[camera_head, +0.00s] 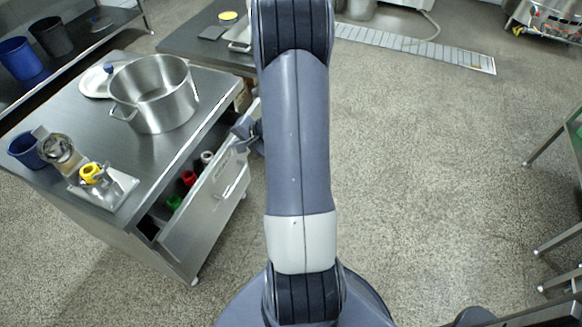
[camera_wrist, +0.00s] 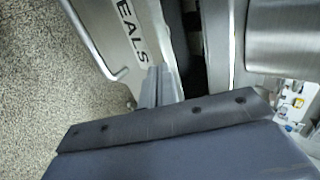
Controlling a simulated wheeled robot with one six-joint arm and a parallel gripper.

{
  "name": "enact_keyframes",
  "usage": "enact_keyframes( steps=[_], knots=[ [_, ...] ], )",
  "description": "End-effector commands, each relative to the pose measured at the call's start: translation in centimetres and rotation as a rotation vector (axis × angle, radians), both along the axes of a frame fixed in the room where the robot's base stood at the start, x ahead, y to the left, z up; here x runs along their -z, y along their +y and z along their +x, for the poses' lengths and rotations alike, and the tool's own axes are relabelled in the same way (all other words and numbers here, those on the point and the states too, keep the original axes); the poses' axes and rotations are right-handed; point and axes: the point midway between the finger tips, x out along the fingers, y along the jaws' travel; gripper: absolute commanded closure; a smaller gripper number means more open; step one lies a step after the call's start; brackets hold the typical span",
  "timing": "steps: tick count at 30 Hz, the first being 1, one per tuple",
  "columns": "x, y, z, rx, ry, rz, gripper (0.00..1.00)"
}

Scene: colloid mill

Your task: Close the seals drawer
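The seals drawer (camera_head: 208,200) stands pulled out from the steel counter (camera_head: 95,125) in the head view. Its front with a bar handle shows, and red, green and white items lie inside. In the wrist view the drawer front (camera_wrist: 122,30) carries letters reading "EALS", with the bar handle (camera_wrist: 93,42) beside them. My gripper (camera_head: 243,132) is at the far end of the drawer front, partly hidden by my arm. In the wrist view my gripper (camera_wrist: 160,82) looks shut, its fingertips at the drawer front's upper edge. I cannot tell whether they touch it.
A large steel pot (camera_head: 155,95), a lid (camera_head: 97,80), a blue cup (camera_head: 27,149) and a small device with a yellow part (camera_head: 92,174) stand on the counter. Another table (camera_head: 200,42) is behind. Open floor (camera_head: 420,180) lies to the right.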

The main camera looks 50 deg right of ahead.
Motion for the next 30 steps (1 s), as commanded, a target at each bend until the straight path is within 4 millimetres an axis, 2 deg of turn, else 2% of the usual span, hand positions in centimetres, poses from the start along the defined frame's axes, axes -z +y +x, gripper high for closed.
enact_keyframes(
  steps=[3,10,16,30],
  knots=[
    [0.3,0.9,2.0,-0.004,-0.002,-0.002,1.00],
    [0.1,1.7,4.2,-0.001,-0.001,-0.001,1.00],
    [0.0,1.9,4.8,-0.001,0.001,-0.001,1.00],
    [0.0,1.9,4.8,-0.001,0.000,-0.001,1.00]
  ],
)
